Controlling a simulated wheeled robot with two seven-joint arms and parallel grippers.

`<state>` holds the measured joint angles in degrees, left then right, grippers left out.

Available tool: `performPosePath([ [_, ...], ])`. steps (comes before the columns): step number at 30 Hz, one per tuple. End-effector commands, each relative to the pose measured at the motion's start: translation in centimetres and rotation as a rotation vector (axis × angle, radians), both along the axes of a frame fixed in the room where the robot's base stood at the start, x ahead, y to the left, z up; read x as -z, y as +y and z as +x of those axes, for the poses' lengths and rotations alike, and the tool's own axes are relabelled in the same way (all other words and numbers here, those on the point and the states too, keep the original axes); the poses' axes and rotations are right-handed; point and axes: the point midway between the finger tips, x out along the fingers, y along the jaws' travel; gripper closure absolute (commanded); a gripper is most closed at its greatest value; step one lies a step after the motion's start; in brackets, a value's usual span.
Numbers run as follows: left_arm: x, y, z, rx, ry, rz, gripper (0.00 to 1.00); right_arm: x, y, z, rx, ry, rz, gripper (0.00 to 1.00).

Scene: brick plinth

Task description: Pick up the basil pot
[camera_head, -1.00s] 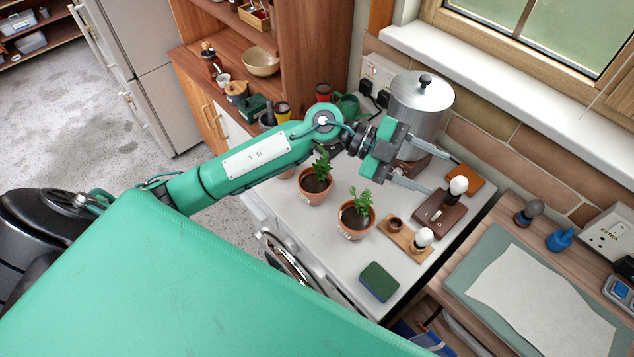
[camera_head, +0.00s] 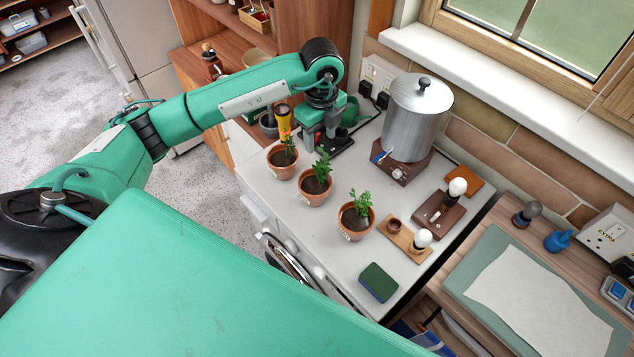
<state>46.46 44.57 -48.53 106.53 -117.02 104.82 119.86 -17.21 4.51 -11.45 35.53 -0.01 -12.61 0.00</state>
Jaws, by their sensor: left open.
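Three terracotta pots with green plants stand in a slanting row on the white worktop: a left pot (camera_head: 283,171), a middle pot (camera_head: 314,194) and a right pot (camera_head: 353,227). I cannot tell from their leaves or small labels which one is basil. My left gripper (camera_head: 319,141) points down, open, just behind the left and middle pots, near a green and black item at the back. Its fingers are small and partly hard to make out. No pot is between its fingers as far as I can see. My right gripper is out of view.
A steel urn (camera_head: 416,112) on a brown base stands at the back right. A yellow-topped torch-like item (camera_head: 284,118) stands behind the left pot.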

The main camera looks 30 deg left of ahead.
Motion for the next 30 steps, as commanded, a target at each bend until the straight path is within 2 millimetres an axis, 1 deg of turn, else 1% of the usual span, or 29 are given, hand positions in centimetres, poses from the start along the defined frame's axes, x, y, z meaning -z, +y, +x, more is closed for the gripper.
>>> performPosePath([
  [1, 0.8, 0.0, -0.1, -0.001, 0.006, -0.001, 0.49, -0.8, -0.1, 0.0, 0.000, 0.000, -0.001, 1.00],
  [3, 2.3, -0.1, -0.1, 0.000, 0.007, -0.001, 0.49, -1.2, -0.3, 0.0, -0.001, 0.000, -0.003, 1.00],
  [6, 4.0, -0.1, -0.1, 0.001, 0.004, -0.003, 0.49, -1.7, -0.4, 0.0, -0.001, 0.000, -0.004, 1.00],
  [9, 5.2, -0.1, 0.0, 0.001, 0.002, -0.003, 0.49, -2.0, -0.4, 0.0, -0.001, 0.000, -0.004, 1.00],
  [13, 5.9, -0.2, -0.1, 0.003, 0.002, -0.004, 0.49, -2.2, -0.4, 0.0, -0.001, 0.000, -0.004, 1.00],
  [17, 6.7, -0.4, 0.0, 0.003, 0.002, -0.004, 0.49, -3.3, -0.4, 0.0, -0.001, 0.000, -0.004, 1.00],
  [21, 8.3, -0.8, 0.1, 0.002, 0.003, -0.004, 0.49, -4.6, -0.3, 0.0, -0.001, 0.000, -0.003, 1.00],
  [24, 9.8, -0.9, 0.1, 0.002, 0.003, -0.004, 0.49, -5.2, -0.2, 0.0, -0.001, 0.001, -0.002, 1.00],
  [27, 10.7, -0.9, 0.1, 0.004, 0.001, -0.004, 0.49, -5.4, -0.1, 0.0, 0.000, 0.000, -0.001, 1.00],
  [30, 11.1, -0.9, 0.1, 0.004, 0.000, -0.004, 0.49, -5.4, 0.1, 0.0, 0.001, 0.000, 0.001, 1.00],
])
